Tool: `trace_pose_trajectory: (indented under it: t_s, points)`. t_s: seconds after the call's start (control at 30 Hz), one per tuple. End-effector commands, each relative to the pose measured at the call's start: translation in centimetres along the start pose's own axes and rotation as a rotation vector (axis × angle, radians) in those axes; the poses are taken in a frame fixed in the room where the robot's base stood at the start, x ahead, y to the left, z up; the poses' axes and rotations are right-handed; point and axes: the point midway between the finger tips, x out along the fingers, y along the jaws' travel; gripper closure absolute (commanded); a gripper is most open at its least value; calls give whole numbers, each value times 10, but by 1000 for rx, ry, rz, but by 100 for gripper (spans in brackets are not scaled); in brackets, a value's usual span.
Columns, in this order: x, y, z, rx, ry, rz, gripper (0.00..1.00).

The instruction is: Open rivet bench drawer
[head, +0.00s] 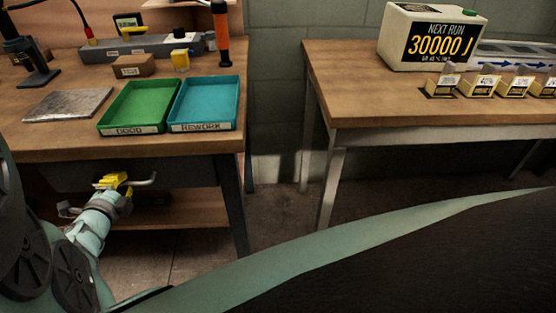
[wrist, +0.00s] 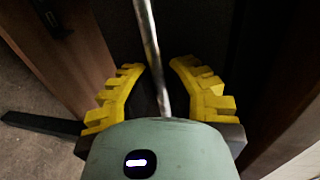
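The rivet bench (head: 60,135) is at the left in the head view, with a dark drawer front (head: 185,172) under its top. A pale bar handle (head: 146,181) runs along the drawer front. My gripper (head: 112,181) is at the handle, its yellow fingers partly hiding it. In the wrist view, the metal handle bar (wrist: 152,50) runs between the two yellow fingers of my gripper (wrist: 155,68). The fingers are open, with a gap on each side of the bar. The drawer looks shut, though my arm hides part of it.
On the bench stand a green tray (head: 135,105), a teal tray (head: 205,100), a metal plate (head: 68,104) and a small cardboard box (head: 132,66). A lower shelf (head: 165,211) lies under the drawer. A second table (head: 400,105) stands at the right, across a floor gap.

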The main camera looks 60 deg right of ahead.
Motion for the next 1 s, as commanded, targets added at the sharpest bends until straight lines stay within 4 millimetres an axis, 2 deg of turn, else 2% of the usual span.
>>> trace_pose_trajectory:
  t_s: [0.47, 0.63, 0.87, 1.0]
  points:
    - [-1, 0, 0, 0, -1, 1, 100]
    - [-10, 2, 0, 2, -1, 1, 100]
    - [-49, 11, 0, 1, -2, 3, 100]
    - [-86, 21, 0, -1, -2, 5, 100]
